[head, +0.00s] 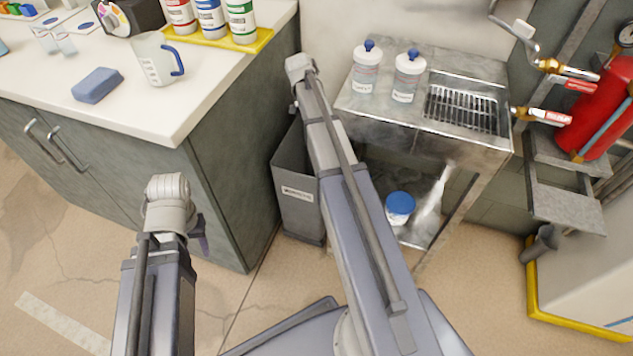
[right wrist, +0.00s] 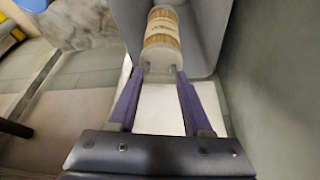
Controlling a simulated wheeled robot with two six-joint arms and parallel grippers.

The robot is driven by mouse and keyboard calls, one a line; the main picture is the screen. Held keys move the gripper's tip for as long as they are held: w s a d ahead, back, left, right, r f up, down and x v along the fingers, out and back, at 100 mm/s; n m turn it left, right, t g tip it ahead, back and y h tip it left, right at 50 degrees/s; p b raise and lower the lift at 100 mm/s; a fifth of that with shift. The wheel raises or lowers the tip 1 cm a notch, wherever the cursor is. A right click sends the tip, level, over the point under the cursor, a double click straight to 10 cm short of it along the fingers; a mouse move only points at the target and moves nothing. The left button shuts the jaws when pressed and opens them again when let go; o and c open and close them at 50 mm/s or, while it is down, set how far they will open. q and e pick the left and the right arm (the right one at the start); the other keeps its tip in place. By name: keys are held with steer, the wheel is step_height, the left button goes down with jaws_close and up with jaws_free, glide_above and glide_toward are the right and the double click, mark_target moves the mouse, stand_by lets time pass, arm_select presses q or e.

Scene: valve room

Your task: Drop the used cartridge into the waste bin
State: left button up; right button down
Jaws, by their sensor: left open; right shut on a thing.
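The waste bin (head: 297,190) is a tall grey open bin with a label on its front. It stands on the floor between the cabinet and the metal sink stand. In the right wrist view, the used cartridge (right wrist: 162,38), a pale cylinder with a tan band, is held by one end between the purple fingers of my right gripper (right wrist: 160,78). The cartridge appears in front of the bin's grey inner walls (right wrist: 205,35); its exact height is unclear. My right arm hides its gripper and the cartridge in the head view. My left gripper (head: 202,238) is open, low beside the cabinet.
The counter (head: 190,85) carries a blue sponge (head: 97,85), a measuring jug (head: 157,60) and bottles on a yellow tray (head: 262,40). The sink stand (head: 385,110) holds two white bottles. A blue-lidded tub (head: 400,207) is on its lower shelf. A red cylinder (head: 600,110) is at right.

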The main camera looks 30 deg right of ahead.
steer(key=shift+f+b, duration=1.15)
steer(key=shift+f, duration=0.45)
steer(key=shift+r, duration=0.1)
steer(key=shift+c, duration=1.2)
jaws_free()
steer(key=p+v, duration=0.7)
steer(key=shift+r, duration=0.35)
steer(key=shift+s+a, duration=0.1)
